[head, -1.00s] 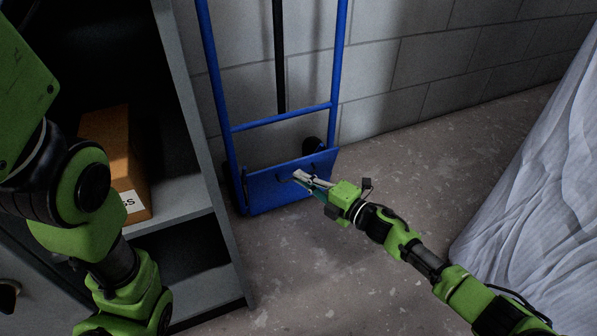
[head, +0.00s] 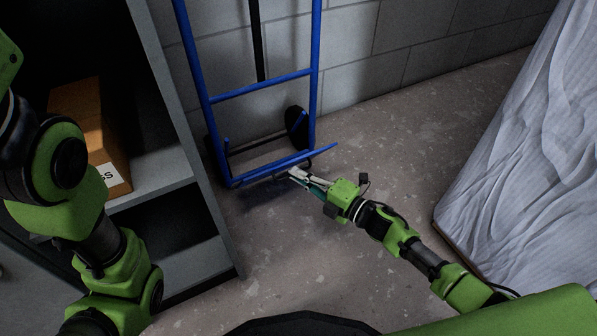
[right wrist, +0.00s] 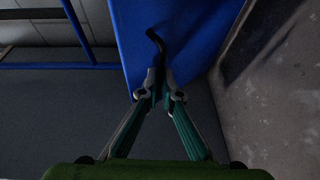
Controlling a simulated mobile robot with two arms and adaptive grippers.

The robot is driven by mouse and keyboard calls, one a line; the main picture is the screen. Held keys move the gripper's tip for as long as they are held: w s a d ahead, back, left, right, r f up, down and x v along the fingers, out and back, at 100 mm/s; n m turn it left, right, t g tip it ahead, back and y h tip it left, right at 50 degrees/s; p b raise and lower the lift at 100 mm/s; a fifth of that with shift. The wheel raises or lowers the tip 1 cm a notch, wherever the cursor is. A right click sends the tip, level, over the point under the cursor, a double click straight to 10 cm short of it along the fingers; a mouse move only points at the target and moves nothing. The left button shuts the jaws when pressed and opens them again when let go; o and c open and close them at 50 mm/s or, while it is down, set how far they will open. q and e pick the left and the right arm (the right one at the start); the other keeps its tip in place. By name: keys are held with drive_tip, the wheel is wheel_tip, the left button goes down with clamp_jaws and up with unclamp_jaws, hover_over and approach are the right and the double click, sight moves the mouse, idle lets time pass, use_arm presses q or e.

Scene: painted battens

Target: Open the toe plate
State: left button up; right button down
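A blue hand truck (head: 262,85) stands against the wall, and its blue toe plate (head: 270,168) shows nearly edge-on at the bottom, swung away from the frame. The plate's broad blue face fills the upper middle of the right wrist view (right wrist: 205,35). A thin black curved handle (right wrist: 153,38) stands out from that face. My right gripper (head: 294,174) is at the plate's front edge. In the right wrist view its fingertips (right wrist: 160,88) are closed together around the handle's end. My left arm shows at the left, but its gripper is out of view.
A grey shelf unit (head: 188,165) with a cardboard box (head: 92,125) stands close left of the hand truck. A white draped sheet (head: 515,150) covers something at the right. The concrete floor (head: 385,160) between is clear.

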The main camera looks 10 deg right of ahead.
drive_tip(key=shift+s+f, duration=0.2)
drive_tip(key=shift+f, duration=0.5)
drive_tip(key=c, duration=2.2)
unclamp_jaws()
drive_tip(key=shift+a+f, duration=0.1)
drive_tip(key=shift+a, duration=0.05)
drive_tip(key=shift+c, duration=0.2)
drive_tip(key=shift+w+r, duration=0.2)
drive_tip(key=shift+r, duration=0.05)
drive_tip(key=v, duration=1.2)
drive_tip(key=shift+r, duration=0.1)
